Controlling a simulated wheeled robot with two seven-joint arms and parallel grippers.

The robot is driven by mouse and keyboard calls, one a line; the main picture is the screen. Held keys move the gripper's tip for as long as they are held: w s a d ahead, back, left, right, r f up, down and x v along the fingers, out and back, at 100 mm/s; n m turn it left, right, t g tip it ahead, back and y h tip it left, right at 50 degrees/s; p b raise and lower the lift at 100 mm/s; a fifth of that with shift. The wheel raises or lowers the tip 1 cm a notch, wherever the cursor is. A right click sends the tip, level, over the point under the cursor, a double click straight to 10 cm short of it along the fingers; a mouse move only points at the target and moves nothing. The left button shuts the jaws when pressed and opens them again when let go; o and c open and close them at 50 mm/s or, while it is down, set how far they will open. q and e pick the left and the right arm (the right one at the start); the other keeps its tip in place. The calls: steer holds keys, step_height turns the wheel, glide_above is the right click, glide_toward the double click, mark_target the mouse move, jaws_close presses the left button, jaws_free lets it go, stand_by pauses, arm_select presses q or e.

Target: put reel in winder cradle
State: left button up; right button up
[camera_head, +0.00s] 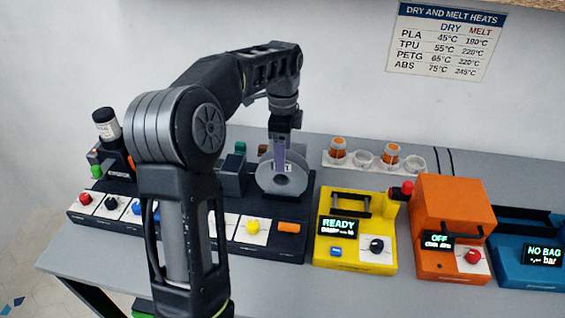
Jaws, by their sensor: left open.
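A grey reel (283,187) stands upright at the right end of the long black machine (291,242). My left gripper (280,160) points down at the upper middle of the reel, in front of its face or around its rim. The gripper is open. A purple strip shows between the gripper and the reel, and I cannot tell which part it belongs to. The cradle under the reel is mostly hidden. My left arm hides the middle of the black machine. My right gripper is not in view.
To the right stand a yellow unit (351,258) reading READY, an orange unit (448,205) reading OFF and a blue unit (528,273) reading NO BAG. A clear rack (350,172) with orange-filled cups is behind. The front table strip is clear.

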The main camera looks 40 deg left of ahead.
arm_select(q)
steer(key=shift+r, duration=1.75)
steer(key=shift+s+f, duration=0.1)
